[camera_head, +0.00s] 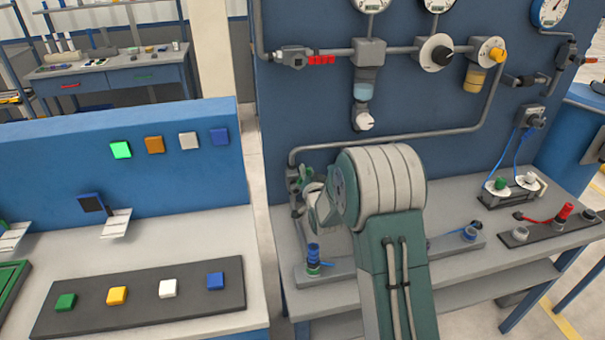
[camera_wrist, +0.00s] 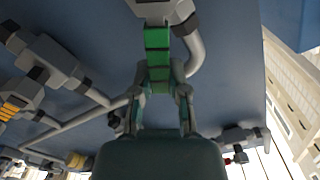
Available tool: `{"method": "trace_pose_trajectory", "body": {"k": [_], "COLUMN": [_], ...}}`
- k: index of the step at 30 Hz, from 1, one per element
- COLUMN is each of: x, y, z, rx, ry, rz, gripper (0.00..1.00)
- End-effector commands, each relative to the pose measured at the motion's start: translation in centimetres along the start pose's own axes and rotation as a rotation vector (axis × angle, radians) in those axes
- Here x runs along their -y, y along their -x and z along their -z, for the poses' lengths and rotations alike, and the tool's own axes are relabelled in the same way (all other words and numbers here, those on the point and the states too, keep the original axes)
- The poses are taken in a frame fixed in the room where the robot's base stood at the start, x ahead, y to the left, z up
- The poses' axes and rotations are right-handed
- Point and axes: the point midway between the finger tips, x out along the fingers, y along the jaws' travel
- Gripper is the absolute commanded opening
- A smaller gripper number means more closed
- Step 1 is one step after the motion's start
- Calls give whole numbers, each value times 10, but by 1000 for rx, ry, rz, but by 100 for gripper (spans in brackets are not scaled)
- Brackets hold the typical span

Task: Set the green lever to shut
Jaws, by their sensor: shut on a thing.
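The green lever (camera_wrist: 157,40) runs from a grey valve body at the top of the wrist view down between my fingers. My gripper (camera_wrist: 160,85) is shut on the lever's near end, with one finger on each side. In the head view a small green part of the lever (camera_head: 306,173) shows by the valve at the lower left of the blue panel. My gripper (camera_head: 318,207) is there too, mostly hidden behind my arm. The head view does not show clearly how the lever stands relative to the pipe.
A grey pipe (camera_head: 390,142) runs across the blue panel (camera_head: 320,105) close above my arm. A red-handled valve (camera_head: 320,59) sits higher up. A connector with a blue top (camera_head: 313,255) stands on the bench below my gripper. A low blue partition (camera_head: 60,175) is at left.

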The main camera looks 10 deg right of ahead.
Motion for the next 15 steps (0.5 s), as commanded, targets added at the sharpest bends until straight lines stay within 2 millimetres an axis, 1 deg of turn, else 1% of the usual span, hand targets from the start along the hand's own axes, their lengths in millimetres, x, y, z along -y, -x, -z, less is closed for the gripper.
{"method": "trace_pose_trajectory", "body": {"k": [3, 15], "x": [-10, -35], "y": [0, 0], "z": [0, -9], "rx": [-1, 0], "ry": [-111, -491], "rz": [-3, -3], "gripper": [0, 0]}}
